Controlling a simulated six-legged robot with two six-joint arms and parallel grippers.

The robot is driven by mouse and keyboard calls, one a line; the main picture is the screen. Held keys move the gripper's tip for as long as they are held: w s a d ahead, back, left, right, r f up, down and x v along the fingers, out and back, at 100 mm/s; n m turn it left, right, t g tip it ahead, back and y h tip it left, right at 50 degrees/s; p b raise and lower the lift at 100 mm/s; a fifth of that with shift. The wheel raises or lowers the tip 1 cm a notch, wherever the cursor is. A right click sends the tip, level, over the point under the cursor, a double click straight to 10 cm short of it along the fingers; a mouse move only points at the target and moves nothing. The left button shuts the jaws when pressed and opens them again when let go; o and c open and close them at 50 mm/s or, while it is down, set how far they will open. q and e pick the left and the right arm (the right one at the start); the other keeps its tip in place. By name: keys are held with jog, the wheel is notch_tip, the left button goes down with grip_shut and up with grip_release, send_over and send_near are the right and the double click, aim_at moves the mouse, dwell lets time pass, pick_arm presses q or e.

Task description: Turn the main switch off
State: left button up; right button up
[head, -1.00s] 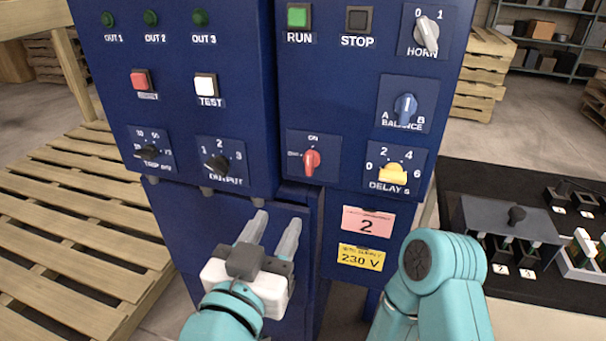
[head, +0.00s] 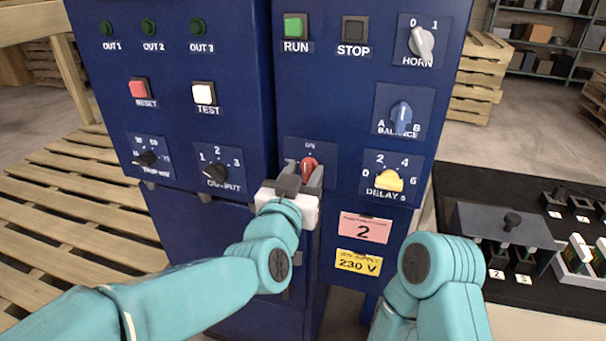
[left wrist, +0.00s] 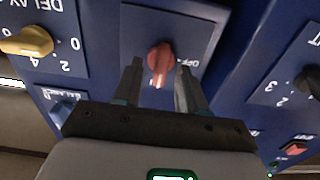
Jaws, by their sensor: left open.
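The main switch is a red rotary knob (head: 309,167) on a dark blue plate in the lower middle of the blue cabinet. An ON label shows above it in the head view. In the left wrist view the red knob (left wrist: 160,58) lies between the two fingers, with an OFF label beside it. My left gripper (head: 302,174) is open, its fingers on either side of the knob with gaps visible. The head view hides the knob's lower part and the OFF label behind the gripper. My right arm shows at the lower right; its gripper is out of view.
Close by are the yellow DELAY knob (head: 389,180), the blue BALANCE knob (head: 401,113) and the black OUTPUT knob (head: 215,173). A black table (head: 450,190) with boxes stands at the right. Wooden pallets (head: 60,215) lie at the left.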

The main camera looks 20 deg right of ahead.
pick_arm(q)
grip_shut()
